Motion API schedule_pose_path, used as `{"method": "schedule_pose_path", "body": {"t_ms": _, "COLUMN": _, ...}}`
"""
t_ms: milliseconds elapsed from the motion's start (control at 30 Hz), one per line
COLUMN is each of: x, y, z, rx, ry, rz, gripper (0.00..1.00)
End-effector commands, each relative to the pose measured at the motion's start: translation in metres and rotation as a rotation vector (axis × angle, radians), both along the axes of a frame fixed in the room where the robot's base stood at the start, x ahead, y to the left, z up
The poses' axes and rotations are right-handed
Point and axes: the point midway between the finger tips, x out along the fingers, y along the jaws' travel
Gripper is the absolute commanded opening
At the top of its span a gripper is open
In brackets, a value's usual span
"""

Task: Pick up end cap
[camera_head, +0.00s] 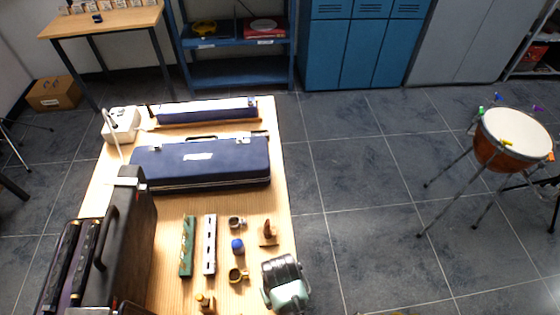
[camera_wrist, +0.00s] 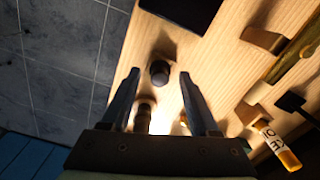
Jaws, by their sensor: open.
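My gripper (camera_wrist: 160,76) is open in the wrist view, its two fingers pointing over the wooden table. A small dark round piece (camera_wrist: 159,72), perhaps the end cap, shows between the fingertips; nothing is gripped. Its height relative to the fingers cannot be told. A dark cylindrical piece (camera_wrist: 143,116) with a brass-coloured part shows between the fingers nearer the palm. In the head view, a small blue cap-like piece (camera_head: 237,246) stands between a grey metal ring-like piece (camera_head: 236,223) and a brass one (camera_head: 237,275). Which piece is the end cap is unclear.
The wooden table (camera_head: 284,160) holds a long blue case (camera_head: 205,165), a green strip (camera_head: 187,245), a white strip (camera_head: 209,245) and a small brown piece (camera_head: 268,234). A dark upright case (camera_head: 140,225) stands at left. Open tiled floor (camera_head: 350,190) lies right.

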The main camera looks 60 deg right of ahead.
Motion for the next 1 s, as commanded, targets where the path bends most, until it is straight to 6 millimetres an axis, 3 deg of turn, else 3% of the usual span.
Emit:
{"method": "schedule_pose_path", "body": {"t_ms": 167, "x": 0.0003, "y": -0.0002, "z": 0.0003, "rx": -0.001, "ry": -0.001, "rz": 0.0, "gripper": 0.59}}
{"method": "schedule_pose_path", "body": {"t_ms": 500, "x": 0.0003, "y": -0.0001, "z": 0.0006, "rx": 0.0, "ry": 0.0, "rz": 0.001, "gripper": 0.0}}
{"method": "schedule_pose_path", "body": {"t_ms": 1000, "x": 0.0007, "y": -0.0003, "z": 0.0078, "rx": -0.001, "ry": -0.002, "rz": 0.001, "gripper": 0.0}}
